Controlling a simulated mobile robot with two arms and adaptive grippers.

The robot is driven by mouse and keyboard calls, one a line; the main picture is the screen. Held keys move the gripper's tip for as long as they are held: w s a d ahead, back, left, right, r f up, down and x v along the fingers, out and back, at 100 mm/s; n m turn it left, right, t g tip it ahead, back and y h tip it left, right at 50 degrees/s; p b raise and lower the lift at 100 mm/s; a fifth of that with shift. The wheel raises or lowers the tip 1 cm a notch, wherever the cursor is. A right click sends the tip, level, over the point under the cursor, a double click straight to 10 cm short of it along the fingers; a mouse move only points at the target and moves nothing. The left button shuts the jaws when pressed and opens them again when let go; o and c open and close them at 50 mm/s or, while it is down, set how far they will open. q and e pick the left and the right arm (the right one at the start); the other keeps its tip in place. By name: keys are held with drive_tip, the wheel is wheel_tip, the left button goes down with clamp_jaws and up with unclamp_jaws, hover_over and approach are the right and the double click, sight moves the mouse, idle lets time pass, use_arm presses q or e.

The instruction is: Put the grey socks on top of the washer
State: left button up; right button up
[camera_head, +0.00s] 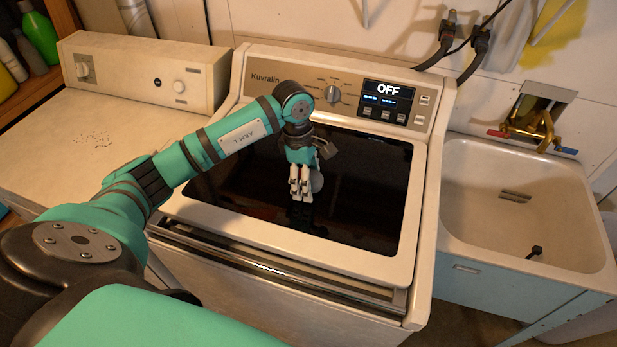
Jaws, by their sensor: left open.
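The washer (422,215) stands in the middle, its dark glass lid closed and its display reading OFF. My left gripper (301,196) reaches down over the middle of the lid, fingers pointing down. It is open. A small dark bundle (308,219) shows just below the fingertips against the glass; it may be the grey socks, but it is too dark to tell it from a reflection. I cannot tell whether the fingertips touch it. A small pale grey patch right beside the fingers is also unclear. My right gripper is not in view.
A second white appliance (60,130) with knobs stands at the left, its top mostly clear. A utility sink (470,165) with a brass faucet (540,125) is at the right. Bottles (38,35) stand on a shelf at the upper left. Hoses hang behind the washer.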

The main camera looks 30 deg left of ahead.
use_arm(q)
drive_tip(key=shift+r+p, duration=0.3)
drive_tip(key=shift+p, duration=0.05)
drive_tip(key=r+b, duration=0.1)
drive_tip(key=r, duration=0.2)
drive_tip(key=a+r+b, duration=0.1)
drive_tip(key=r+b, duration=0.1)
drive_tip(key=r, duration=0.2)
drive_tip(key=r+b, duration=0.1)
drive_tip(key=r, duration=0.2)
drive_tip(key=shift+s+a+r, duration=0.15)
drive_tip(key=shift+a, duration=0.1)
drive_tip(key=shift+a+r, duration=0.1)
drive_tip(key=shift+r, duration=0.55)
